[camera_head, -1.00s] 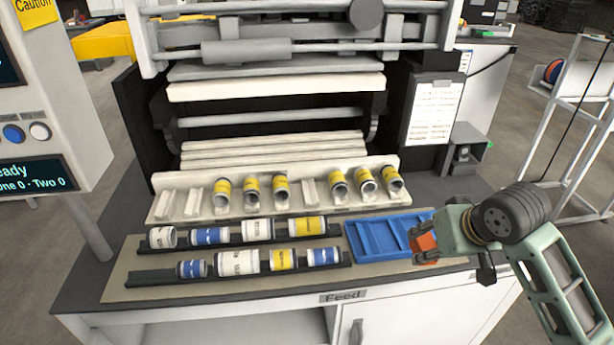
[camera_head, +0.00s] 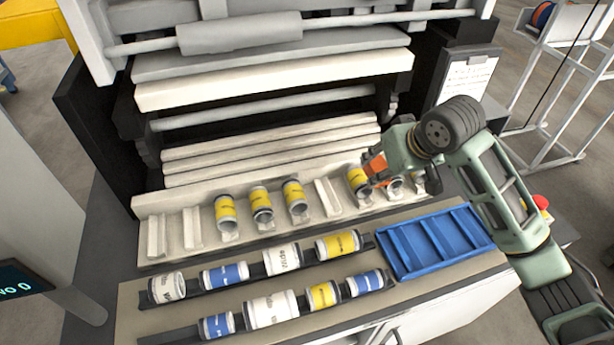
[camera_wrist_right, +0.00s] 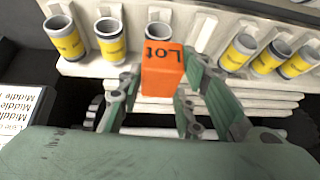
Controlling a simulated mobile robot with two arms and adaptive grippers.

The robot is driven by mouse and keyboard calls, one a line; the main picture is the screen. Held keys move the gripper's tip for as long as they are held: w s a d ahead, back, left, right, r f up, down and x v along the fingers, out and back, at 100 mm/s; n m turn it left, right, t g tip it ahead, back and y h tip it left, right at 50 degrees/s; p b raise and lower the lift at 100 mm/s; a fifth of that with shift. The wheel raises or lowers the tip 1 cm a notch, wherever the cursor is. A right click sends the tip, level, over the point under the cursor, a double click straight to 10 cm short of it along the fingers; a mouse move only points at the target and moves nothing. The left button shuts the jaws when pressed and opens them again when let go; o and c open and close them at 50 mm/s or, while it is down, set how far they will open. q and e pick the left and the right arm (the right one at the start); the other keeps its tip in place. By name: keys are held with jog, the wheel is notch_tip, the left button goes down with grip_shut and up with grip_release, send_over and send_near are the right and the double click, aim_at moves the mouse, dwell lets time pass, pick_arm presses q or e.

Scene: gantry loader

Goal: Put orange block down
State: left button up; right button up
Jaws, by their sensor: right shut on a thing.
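The orange block (camera_wrist_right: 162,77) is between the fingers of my right gripper (camera_wrist_right: 158,85) in the right wrist view, with "Lot" printed on its top face. In the head view, the orange block (camera_head: 375,163) shows partly, and my right gripper (camera_head: 385,168) is shut on it, over the right part of the white rack beside the yellow-labelled cans. The block appears to be held above the rack; contact cannot be told. My left gripper is not in view.
The white rack (camera_head: 160,255) holds several yellow-labelled cans, with some empty slots. The blue tray (camera_head: 440,240) is empty. Dark rails (camera_head: 240,285) with several cans lie in front. The machine's rollers (camera_head: 270,105) stand behind.

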jog(key=shift+w+a, duration=0.1)
jog(key=shift+a, duration=0.25)
jog(key=w+a+f+p, duration=0.1)
jog(key=a+f, duration=0.1)
jog(key=a, duration=0.1)
jog(key=w+a+f+p, duration=0.1)
jog(key=a+f, duration=0.1)
jog(key=a, duration=0.1)
jog(key=w+a+f+p, duration=0.1)
jog(key=a+f, duration=0.1)
jog(key=a, duration=0.2)
jog(key=shift+a+f, duration=0.1)
jog(key=shift+f, duration=0.1)
notch_tip(320, 180, down, 4)
jog(key=shift+r+p, duration=0.15)
jog(key=shift+p, duration=0.45)
jog(key=shift+f, duration=0.25)
jog(key=shift+f, duration=0.15)
jog(key=o, duration=1.2)
